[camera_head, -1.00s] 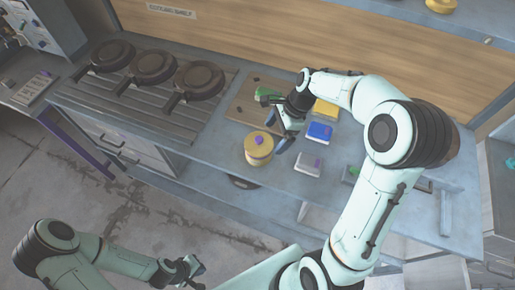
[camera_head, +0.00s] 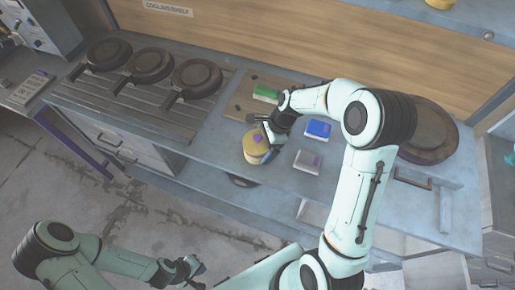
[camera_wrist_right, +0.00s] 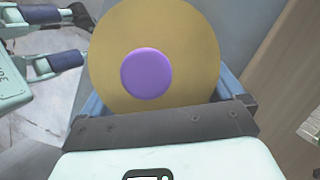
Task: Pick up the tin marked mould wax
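A round yellow tin (camera_head: 253,150) with a purple spot on its lid stands near the front edge of the bench. In the right wrist view its lid (camera_wrist_right: 190,50) fills the upper middle; no lettering is legible. My right gripper (camera_head: 266,137) is at the tin, on its right and far side in the head view. In the wrist view its blue fingers stand wide apart on either side of the tin, their tips partly hidden beneath the lid. My left gripper (camera_head: 193,270) hangs low at the front, away from the bench, open and empty.
A green block (camera_head: 266,93) lies on a brown board behind the tin. A blue block (camera_head: 318,129) and a grey block (camera_head: 307,161) with a purple mark lie to the right. Several dark round pans (camera_head: 197,74) stand on the slatted rack at left. My right arm hides bench parts.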

